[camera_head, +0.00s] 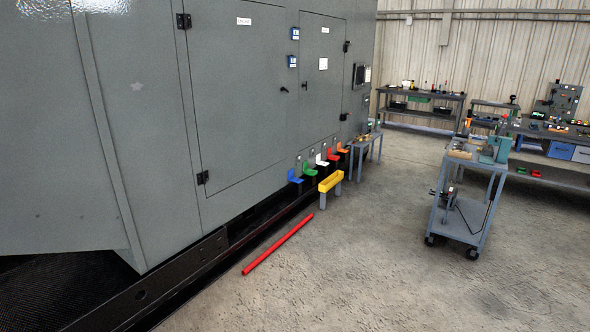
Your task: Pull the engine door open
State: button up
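A large grey enclosure stands along the left and middle of the head view. The nearer, wider door (238,100) looks shut in its frame, with hinges (183,21) on its left edge and a small black handle (284,90) near its right edge. A narrower door (321,110) to its right also looks shut, with a small dark handle (305,86) on its left side and black hinges on its right. My gripper is not in view.
A red bar (279,243) lies on the floor before the enclosure. Coloured brackets (310,168) and a yellow tray (330,182) stand at its foot. A wheeled cart (478,165) is at right, with workbenches (420,123) behind. The concrete floor between is clear.

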aim_at(236, 49)
jog(key=i, duration=4.3)
